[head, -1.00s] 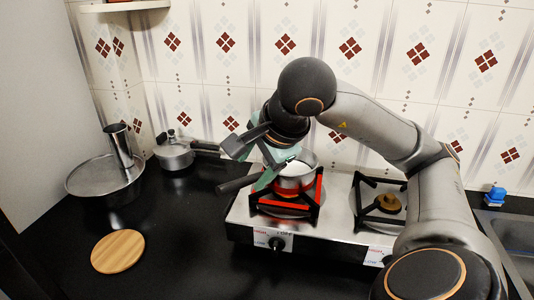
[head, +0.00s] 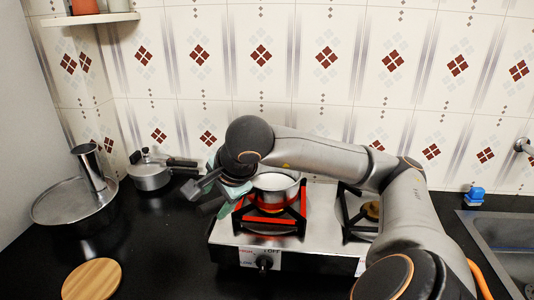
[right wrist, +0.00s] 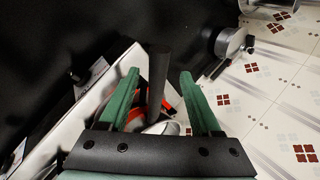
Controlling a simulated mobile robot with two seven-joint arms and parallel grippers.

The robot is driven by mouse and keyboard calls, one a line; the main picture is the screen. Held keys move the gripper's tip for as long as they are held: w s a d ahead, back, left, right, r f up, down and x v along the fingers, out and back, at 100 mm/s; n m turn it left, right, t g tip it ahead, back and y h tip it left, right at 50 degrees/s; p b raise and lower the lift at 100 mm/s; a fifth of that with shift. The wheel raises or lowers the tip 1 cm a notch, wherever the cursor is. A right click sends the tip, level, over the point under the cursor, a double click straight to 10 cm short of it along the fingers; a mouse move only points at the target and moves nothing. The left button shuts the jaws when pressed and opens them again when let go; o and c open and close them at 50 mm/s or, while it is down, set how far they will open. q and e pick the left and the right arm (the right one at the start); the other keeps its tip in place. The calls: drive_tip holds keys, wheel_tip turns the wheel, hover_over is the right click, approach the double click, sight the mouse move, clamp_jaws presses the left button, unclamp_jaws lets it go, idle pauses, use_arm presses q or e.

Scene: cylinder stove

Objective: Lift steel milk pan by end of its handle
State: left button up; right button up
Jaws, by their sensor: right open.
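The steel milk pan (head: 276,187) stands upright on the left burner of the stove. Its dark handle points left and is mostly hidden by my right gripper in the head view. My right gripper (head: 216,190) is at the left of the pan, around the handle's side. In the right wrist view, the dark handle (right wrist: 158,75) lies between the two green fingers of the open gripper, with a visible gap on each side. The pan's pale body (right wrist: 160,128) shows beyond, partly covered by the gripper. My left gripper is not in view.
The stove (head: 235,232) has a second burner (head: 371,210) under my right arm. A pressure cooker (head: 149,175) and a large strainer-like pan (head: 70,200) stand at the left back. A round wooden board (head: 92,280) lies front left. A sink (head: 500,245) is at right.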

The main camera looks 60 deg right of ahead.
sight(214, 204)
drive_tip(key=x, duration=0.3)
drive_tip(key=shift+f, duration=0.25)
clamp_jaws()
drive_tip(key=shift+d+r, duration=0.1)
idle(1.1)
